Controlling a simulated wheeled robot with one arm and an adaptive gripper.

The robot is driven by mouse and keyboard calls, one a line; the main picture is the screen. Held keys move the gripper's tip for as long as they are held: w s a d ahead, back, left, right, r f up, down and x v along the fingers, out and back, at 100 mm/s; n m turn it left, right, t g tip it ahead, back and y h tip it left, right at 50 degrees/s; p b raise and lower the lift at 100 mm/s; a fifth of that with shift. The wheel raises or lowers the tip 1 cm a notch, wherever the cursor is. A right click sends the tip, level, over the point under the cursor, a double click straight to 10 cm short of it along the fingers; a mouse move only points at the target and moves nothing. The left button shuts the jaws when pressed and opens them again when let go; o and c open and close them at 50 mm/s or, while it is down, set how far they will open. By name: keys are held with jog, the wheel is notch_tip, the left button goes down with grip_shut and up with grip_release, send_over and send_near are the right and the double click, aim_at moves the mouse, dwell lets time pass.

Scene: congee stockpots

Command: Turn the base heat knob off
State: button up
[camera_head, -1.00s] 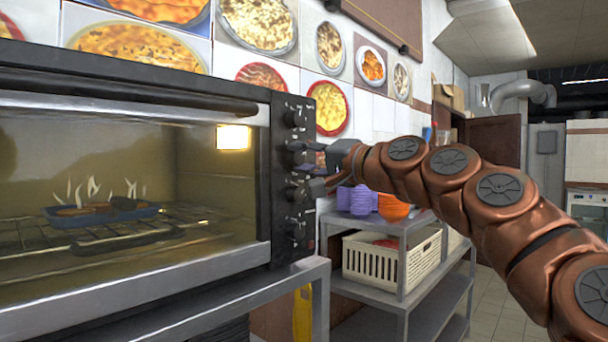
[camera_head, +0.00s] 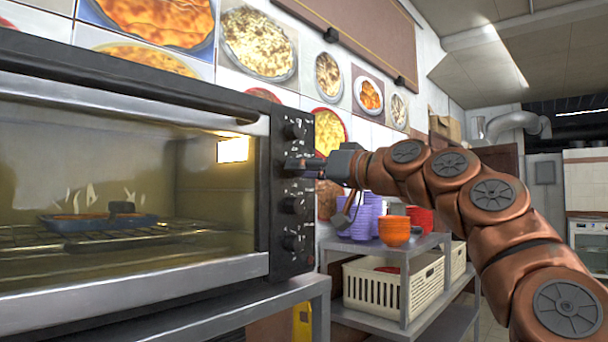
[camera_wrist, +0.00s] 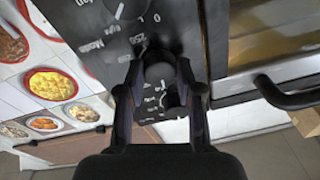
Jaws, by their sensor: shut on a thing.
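The black oven control panel (camera_head: 279,250) carries a column of round knobs down its right side. My gripper (camera_head: 300,165) is at the second knob from the top, and its fingers cover most of that knob in the head view. In the wrist view my gripper (camera_wrist: 160,80) has a finger on each side of this dark knob (camera_wrist: 159,69), shut on it. White print, including "250", shows beside it. The top knob (camera_head: 295,130) is just above my fingers; the third knob (camera_head: 298,205) and the bottom knob (camera_head: 294,243) are below. I cannot read which label belongs to the held knob.
The oven's glass door (camera_head: 110,190) is closed, with a lit lamp and a steaming blue dish (camera_head: 95,222) inside. A grey shelf (camera_head: 420,243) with purple and orange bowls and a cream crate (camera_head: 375,288) stands to the right.

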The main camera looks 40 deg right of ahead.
jog(key=shift+r+n, duration=0.1)
jog(key=shift+n, duration=0.5)
jog(key=o, duration=1.2)
jog(key=shift+c, duration=0.2)
jog(key=v, duration=1.2)
